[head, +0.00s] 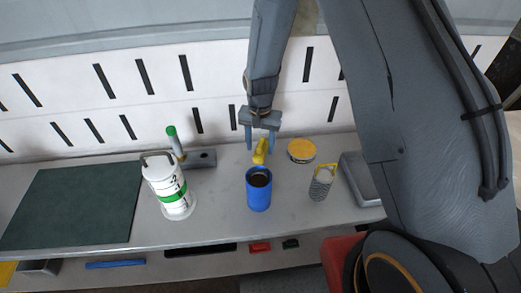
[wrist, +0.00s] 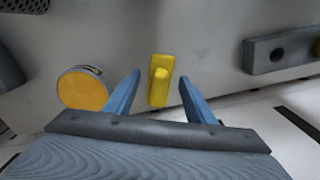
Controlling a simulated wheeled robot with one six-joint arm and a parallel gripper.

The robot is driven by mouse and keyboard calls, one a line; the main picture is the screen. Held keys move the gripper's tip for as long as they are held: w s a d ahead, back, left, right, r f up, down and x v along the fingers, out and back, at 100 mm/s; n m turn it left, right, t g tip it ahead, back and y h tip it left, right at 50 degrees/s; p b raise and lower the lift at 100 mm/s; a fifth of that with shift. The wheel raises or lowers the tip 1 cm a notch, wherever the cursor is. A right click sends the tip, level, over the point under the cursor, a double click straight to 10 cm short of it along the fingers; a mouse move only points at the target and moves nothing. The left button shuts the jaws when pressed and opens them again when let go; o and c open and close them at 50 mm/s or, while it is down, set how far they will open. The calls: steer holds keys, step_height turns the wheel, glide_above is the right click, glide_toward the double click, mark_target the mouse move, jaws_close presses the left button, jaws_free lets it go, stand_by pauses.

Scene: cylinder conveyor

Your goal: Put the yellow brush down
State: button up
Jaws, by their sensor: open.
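The yellow brush (head: 260,151) is on the grey bench behind a blue cup, or just above it; I cannot tell if it touches the surface. In the wrist view the yellow brush (wrist: 160,82) shows between and a little beyond my fingertips. My gripper (head: 262,148) is open, with its two blue fingers on either side of the brush. In the wrist view my gripper (wrist: 160,85) shows a gap between each finger and the brush.
The blue cup (head: 258,192) with dark contents stands in front. A round yellow-topped tin (head: 302,150) and a grater (head: 321,184) stand to the right. A white cylinder (head: 168,188), a grey block (head: 202,160) and a dark green mat (head: 75,208) are left.

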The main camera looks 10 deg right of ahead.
mark_target(260, 145)
step_height(260, 145, up, 9)
steer(key=shift+r+b, duration=0.15)
steer(key=shift+b, duration=1.1)
steer(key=s+d+r+n, duration=0.2)
steer(key=s+d+r, duration=0.2)
steer(key=s, duration=0.4)
steer(key=s+d+r+n+t, duration=0.1)
steer(key=s+d+r+n, duration=0.1)
steer(key=s+d+r, duration=0.2)
steer(key=s+d, duration=0.3)
steer(key=s, duration=0.2)
steer(key=shift+s+d, duration=0.2)
steer(key=shift+d, duration=0.05)
